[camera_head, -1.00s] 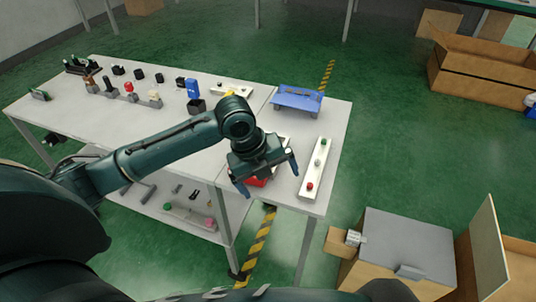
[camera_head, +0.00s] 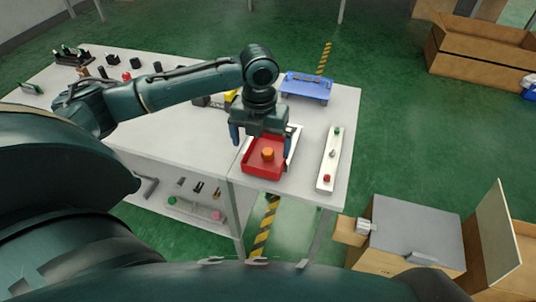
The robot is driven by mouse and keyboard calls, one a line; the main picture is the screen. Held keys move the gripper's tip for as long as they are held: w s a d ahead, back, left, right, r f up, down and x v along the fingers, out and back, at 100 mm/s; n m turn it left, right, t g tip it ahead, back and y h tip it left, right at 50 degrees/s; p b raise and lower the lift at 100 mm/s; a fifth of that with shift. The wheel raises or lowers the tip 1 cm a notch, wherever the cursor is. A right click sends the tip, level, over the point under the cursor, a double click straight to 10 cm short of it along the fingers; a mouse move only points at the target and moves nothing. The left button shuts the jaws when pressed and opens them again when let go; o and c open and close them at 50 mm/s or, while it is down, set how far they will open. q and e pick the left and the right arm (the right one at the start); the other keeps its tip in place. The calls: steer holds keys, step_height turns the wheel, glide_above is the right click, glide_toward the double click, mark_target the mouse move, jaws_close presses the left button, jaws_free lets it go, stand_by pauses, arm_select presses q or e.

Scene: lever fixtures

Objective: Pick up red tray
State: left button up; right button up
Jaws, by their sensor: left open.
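The red tray (camera_head: 251,169) lies near the front right corner of the white table (camera_head: 300,183). An orange round piece (camera_head: 267,154) sits in it. A white plate-like thing (camera_head: 293,145) shows at the tray's right edge. My left gripper (camera_head: 262,143) is open, with its fingers pointing down at the far side of the tray, one finger towards each side. The gripper body hides the tray's far edge, and I cannot tell whether the fingers touch it. My right gripper is not in view.
A blue tray-like stand (camera_head: 306,88) is behind the gripper. A white strip with knobs (camera_head: 329,160) lies right of the tray. Several fixtures stand at the table's far left. Cardboard boxes (camera_head: 405,235) are on the floor at the right.

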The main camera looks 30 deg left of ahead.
mark_target(262, 159)
arm_select(q)
step_height(262, 159, down, 7)
steer(key=shift+w+r, duration=0.15)
stand_by(0.4)
steer(key=c, duration=0.7)
